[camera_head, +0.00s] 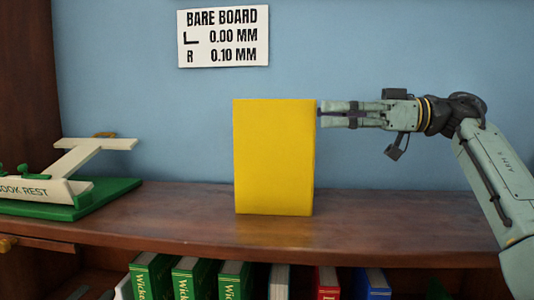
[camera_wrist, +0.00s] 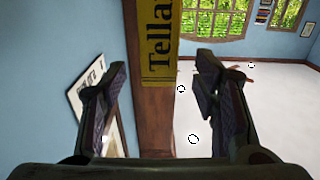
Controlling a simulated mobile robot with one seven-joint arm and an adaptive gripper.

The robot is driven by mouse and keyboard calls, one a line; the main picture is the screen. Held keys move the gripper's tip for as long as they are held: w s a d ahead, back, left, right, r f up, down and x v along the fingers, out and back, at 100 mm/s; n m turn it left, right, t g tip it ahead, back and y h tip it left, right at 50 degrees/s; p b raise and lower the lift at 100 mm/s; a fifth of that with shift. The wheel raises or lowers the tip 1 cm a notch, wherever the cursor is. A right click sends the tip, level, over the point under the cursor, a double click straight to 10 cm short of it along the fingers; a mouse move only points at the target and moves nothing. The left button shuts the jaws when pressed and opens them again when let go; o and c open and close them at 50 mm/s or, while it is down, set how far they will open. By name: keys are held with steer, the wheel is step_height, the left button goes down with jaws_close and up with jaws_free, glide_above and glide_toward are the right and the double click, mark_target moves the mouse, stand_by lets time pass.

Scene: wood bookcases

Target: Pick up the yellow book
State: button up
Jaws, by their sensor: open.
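The yellow book (camera_head: 273,157) stands upright on the wooden shelf, its broad plain face toward the head camera. In the wrist view its yellow edge (camera_wrist: 160,45) with dark lettering shows at the top, between the two fingers in the picture. My gripper (camera_head: 322,115) is at the right of the book, level with its upper part, pointing left at its right edge. The fingers are apart and hold nothing. In the head view the tips appear very close to the book's edge; I cannot tell if they touch.
A green and white book rest (camera_head: 75,185) stands on the shelf (camera_head: 380,215) at the left. Several books (camera_head: 190,280) stand on the level below. A white sign (camera_head: 223,37) hangs on the blue wall. The shelf right of the book is clear.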

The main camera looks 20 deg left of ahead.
mark_target(275, 113)
steer(key=x, duration=1)
steer(key=shift+a+f+p, duration=0.1)
steer(key=shift+a+p, duration=0.2)
steer(key=shift+a, duration=0.1)
jaws_close()
stand_by(0.4)
